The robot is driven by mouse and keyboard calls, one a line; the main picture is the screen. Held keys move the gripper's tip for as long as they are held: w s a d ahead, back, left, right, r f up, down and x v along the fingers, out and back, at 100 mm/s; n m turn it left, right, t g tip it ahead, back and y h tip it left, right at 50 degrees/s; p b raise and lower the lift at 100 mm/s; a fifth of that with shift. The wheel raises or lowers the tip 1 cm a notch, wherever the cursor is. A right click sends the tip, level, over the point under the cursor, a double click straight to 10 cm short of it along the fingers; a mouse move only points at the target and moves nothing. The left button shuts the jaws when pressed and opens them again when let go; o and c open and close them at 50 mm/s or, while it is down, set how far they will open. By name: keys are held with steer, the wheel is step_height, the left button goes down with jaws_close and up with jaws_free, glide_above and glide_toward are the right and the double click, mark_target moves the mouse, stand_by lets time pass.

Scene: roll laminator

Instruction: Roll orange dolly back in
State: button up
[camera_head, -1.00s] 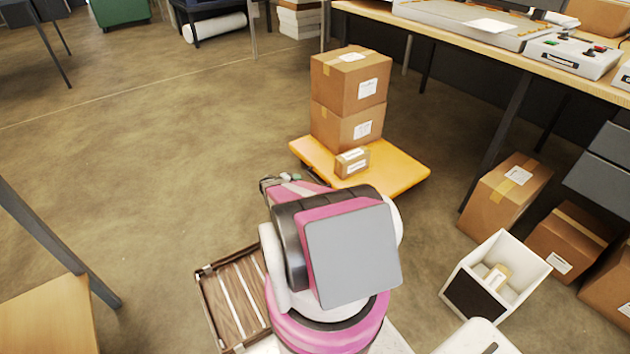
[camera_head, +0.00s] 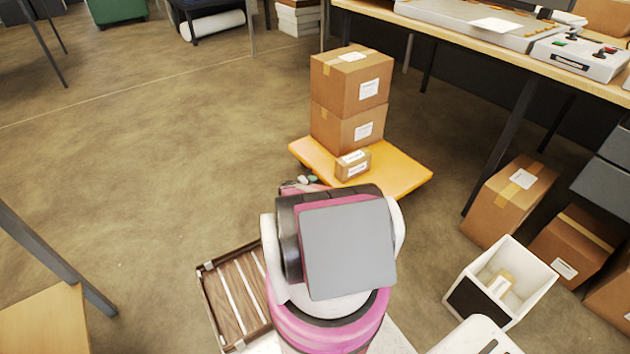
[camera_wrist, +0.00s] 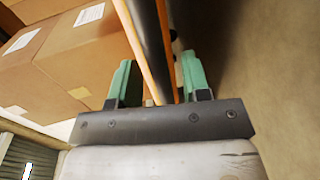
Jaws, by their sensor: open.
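The orange dolly (camera_head: 398,170) is a flat board low on the floor in the middle of the head view. Two large stacked cardboard boxes (camera_head: 345,100) and a small parcel (camera_head: 353,164) ride on it. My gripper (camera_head: 308,180) is at its near left edge in the head view, mostly hidden behind my arm. In the wrist view my gripper (camera_wrist: 158,75) is open, with one green finger on each side of the orange-edged dolly rim (camera_wrist: 146,40). I cannot tell whether either finger touches it.
A workbench (camera_head: 480,50) with machines stands at the back right, its dark leg right of the dolly. Cardboard boxes (camera_head: 508,200) and a white bin (camera_head: 525,265) stand on the right. A wooden slatted crate (camera_head: 235,300) lies near left. Floor left of the dolly is clear.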

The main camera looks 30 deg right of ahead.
steer(key=shift+d+f, duration=0.1)
steer(key=shift+d, duration=0.45)
jaws_close()
steer(key=shift+d, duration=0.1)
